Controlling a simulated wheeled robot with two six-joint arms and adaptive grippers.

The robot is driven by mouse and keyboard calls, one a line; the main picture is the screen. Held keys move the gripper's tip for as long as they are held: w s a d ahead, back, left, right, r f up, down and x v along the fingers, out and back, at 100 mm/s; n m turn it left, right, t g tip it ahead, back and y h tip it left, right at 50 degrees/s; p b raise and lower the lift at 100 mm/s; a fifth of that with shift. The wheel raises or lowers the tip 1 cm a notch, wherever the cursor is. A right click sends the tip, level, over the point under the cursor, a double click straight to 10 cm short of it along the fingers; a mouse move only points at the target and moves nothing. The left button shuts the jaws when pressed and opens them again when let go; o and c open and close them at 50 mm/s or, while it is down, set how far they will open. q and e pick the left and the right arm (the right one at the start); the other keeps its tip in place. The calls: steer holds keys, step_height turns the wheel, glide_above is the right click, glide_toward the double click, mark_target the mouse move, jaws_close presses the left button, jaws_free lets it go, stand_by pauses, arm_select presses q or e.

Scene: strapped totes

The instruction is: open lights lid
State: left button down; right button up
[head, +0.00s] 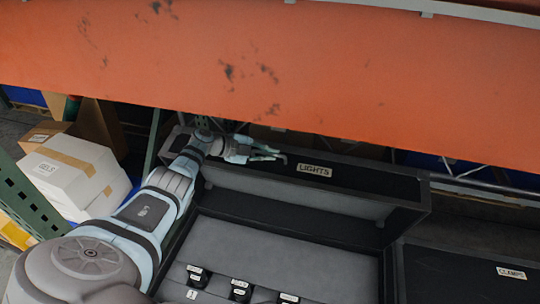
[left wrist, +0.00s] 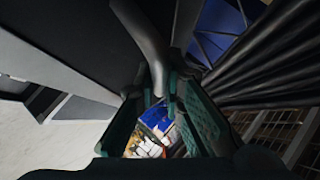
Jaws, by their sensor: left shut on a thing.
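The lights lid (head: 300,185) is raised at the back of its tote, and its dark panel carries a LIGHTS label (head: 314,169). The tote (head: 285,225) lies open to view in front of it. My left gripper (head: 268,154) is at the lid's upper left part, with the arm reaching along the tote's left side. In the left wrist view, its teal fingers (left wrist: 165,105) are shut on a grey curved bar (left wrist: 155,60), which looks like the lid's handle. The fingers partly hide the grip. My right gripper does not show.
Several small black labelled items (head: 240,289) sit in the tote on a grey floor. A tote lid labelled CLAMPS (head: 480,268) is at the lower right. A wide orange beam (head: 280,70) crosses above the lid. White boxes (head: 72,170) are at the left.

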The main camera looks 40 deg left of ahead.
arm_select(q)
steer(key=shift+s+d+f, duration=0.15)
steer(key=shift+s+f, duration=0.05)
steer(key=shift+f, duration=0.05)
steer(key=c, duration=1.9)
jaws_free()
steer(key=shift+c, duration=0.2)
steer(key=shift+o, duration=1.2)
steer(key=shift+w, duration=0.2)
steer(key=shift+s+r, duration=0.1)
steer(key=v, duration=1.1)
steer(key=shift+s+a+r, duration=0.2)
steer(key=shift+a+r, duration=0.05)
steer(key=shift+r, duration=0.05)
steer(key=shift+s, duration=0.1)
